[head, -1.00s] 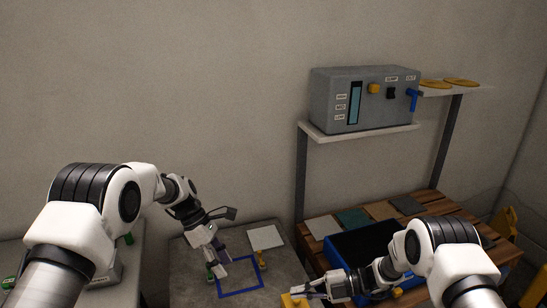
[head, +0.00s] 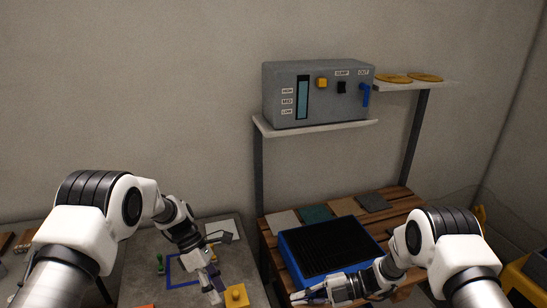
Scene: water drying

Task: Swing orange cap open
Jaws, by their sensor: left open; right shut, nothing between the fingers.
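A grey box (head: 285,105) with a level window stands on the wall shelf. An orange-yellow cap (head: 321,83) sits on its front, left of a black switch (head: 342,88) and a blue lever (head: 365,95). The cap lies flat against the front face and looks closed, but it is small in view. My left gripper (head: 213,289) is open, low over the grey table and well below the box. My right gripper (head: 308,296) is shut and empty, low in front of the blue tray. Neither gripper touches the cap.
A blue tray with a black grid (head: 325,247) lies on a wooden pallet table (head: 398,207). Flat coloured squares (head: 316,213) lie behind it. A yellow block (head: 236,296) is beside my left gripper. A blue outline (head: 170,270) marks the grey table. Yellow discs (head: 394,78) lie on the side shelf.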

